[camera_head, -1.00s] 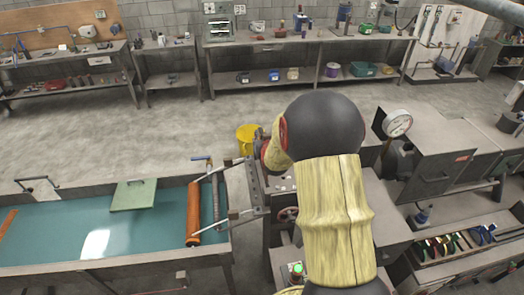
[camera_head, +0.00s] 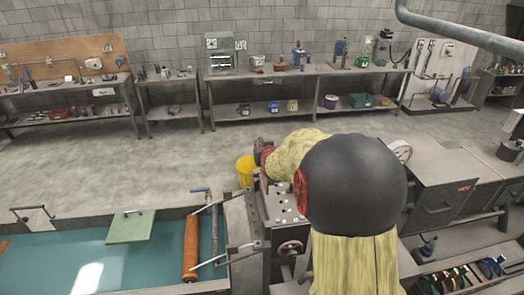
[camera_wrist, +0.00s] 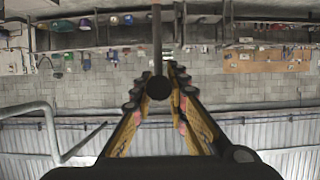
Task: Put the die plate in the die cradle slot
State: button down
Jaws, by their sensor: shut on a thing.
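In the wrist view my gripper (camera_wrist: 163,75) has its two yellow and black fingers closed in on a dark thing, the die plate (camera_wrist: 159,88) as far as I can tell. It shows as a round dark end with a straight thin bar running up the picture. Its full shape is hidden by the narrow view along the fingers. In the head view my arm's black joint and yellow sleeve cover the middle, and my gripper is not clearly seen. I cannot make out the die cradle slot in either view.
A grey machine with a handwheel (camera_head: 290,248) stands beside my arm. A water tank (camera_head: 60,255) with an orange roller (camera_head: 191,250) is at left. A yellow bucket (camera_head: 246,170) stands behind the machine. Grey cabinets (camera_head: 455,190) are at right. Open floor lies before the back benches.

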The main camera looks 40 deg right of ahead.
jog(key=shift+r+p, duration=0.7)
jog(key=shift+r, duration=2.5)
